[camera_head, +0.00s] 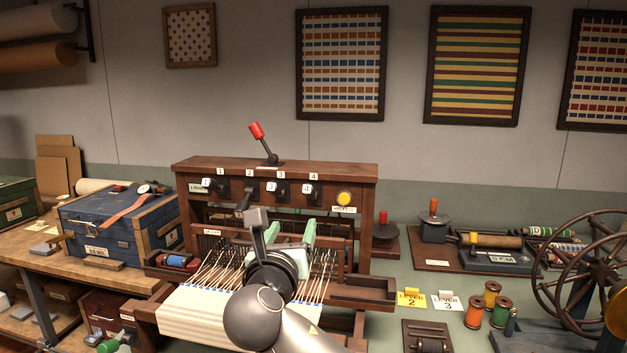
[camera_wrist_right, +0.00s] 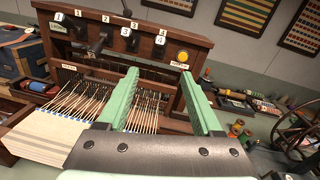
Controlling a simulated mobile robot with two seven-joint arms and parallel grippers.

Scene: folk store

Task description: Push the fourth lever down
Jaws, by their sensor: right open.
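The wooden loom (camera_head: 277,168) carries a row of black levers under number tags 1 to 4. The fourth lever (camera_head: 317,191) is at the right of the row, beside a yellow button; it also shows in the wrist view (camera_wrist_right: 160,48). The second lever (camera_head: 243,206) hangs lower than the others. My right gripper (camera_head: 282,232) is open and empty, with pale green fingers, in front of and below the lever row, over the warp threads. In the wrist view its fingertips (camera_wrist_right: 160,74) appear below the fourth lever, apart from it. My left gripper is not in view.
A yellow button (camera_head: 344,199) sits right of the levers. A red-handled lever (camera_head: 262,140) rises from the loom's top.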

